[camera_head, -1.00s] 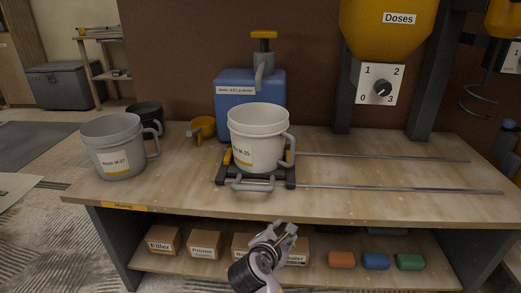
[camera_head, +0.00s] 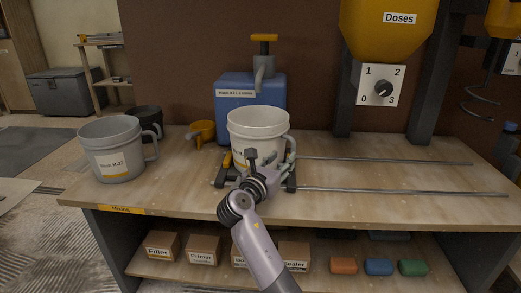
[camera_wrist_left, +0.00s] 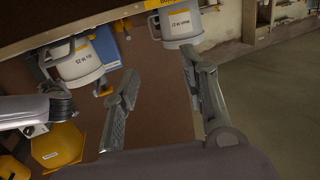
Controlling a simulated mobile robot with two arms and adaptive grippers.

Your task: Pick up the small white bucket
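The small white bucket (camera_head: 258,123) stands upright on the dark sliding carriage (camera_head: 220,178) on the workbench. Its handle is on the right side. My right gripper (camera_head: 270,159) is in front of it, low by its front and handle side, and hides part of its label. The two fingers look spread; whether one touches the handle I cannot tell. The bucket also shows tilted in the left wrist view (camera_wrist_left: 82,62), with my right arm beside it. My left gripper (camera_wrist_left: 160,65) is open and empty in that view, apart from the buckets.
A grey bucket (camera_head: 112,160) stands at the bench's left, with a black bucket (camera_head: 147,116) behind it. A blue pump container (camera_head: 232,105) is behind the white bucket. Two metal rails (camera_head: 400,190) run right. A yellow dispenser (camera_head: 388,45) hangs above.

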